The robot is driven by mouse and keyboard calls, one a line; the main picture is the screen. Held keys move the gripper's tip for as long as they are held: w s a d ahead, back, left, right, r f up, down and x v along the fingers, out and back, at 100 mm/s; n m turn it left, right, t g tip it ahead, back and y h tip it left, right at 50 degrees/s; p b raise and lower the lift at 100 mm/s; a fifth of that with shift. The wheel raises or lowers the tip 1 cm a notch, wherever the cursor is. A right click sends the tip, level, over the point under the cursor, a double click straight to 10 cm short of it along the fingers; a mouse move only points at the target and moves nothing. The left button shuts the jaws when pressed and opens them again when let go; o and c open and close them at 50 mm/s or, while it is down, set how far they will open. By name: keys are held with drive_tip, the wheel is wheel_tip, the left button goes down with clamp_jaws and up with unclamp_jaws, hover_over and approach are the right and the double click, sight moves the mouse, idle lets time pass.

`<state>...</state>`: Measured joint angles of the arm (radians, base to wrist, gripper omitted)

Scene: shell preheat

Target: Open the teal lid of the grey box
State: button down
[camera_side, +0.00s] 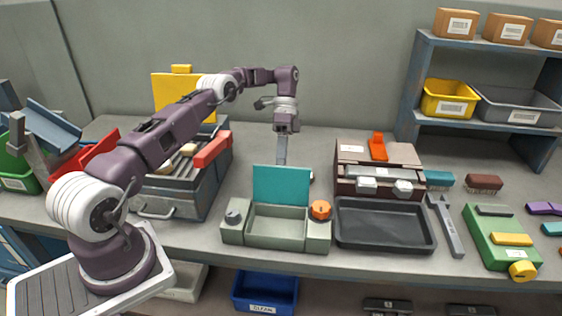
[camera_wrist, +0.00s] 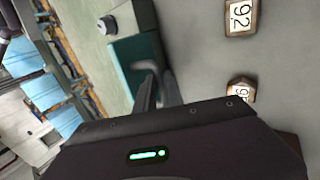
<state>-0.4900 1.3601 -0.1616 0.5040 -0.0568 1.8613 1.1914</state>
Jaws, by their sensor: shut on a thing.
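The grey box (camera_side: 275,241) stands near the front of the bench, with a grey knob on its left block and an orange knob (camera_side: 320,210) on its right. Its teal lid (camera_side: 281,186) stands upright at the back edge, and the box interior shows. The lid also shows in the wrist view (camera_wrist: 125,62). My gripper (camera_side: 281,160) points down behind the lid, its fingertips hidden by it in the side view. In the wrist view the fingers (camera_wrist: 158,88) are close together at the lid, shut on it; the exact contact is partly hidden.
A black tray (camera_side: 384,243) lies right of the box, with a brown case (camera_side: 350,150) behind it. A grey-blue toolbox (camera_side: 185,205) stands to the left. In the wrist view, numbered hexagonal blocks (camera_wrist: 241,17) lie on the bench behind the lid.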

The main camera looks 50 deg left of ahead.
drive_tip(key=shift+a, duration=0.1)
drive_tip(key=c, duration=1.5)
unclamp_jaws()
drive_tip(key=shift+o, duration=0.2)
drive_tip(key=shift+r, duration=0.1)
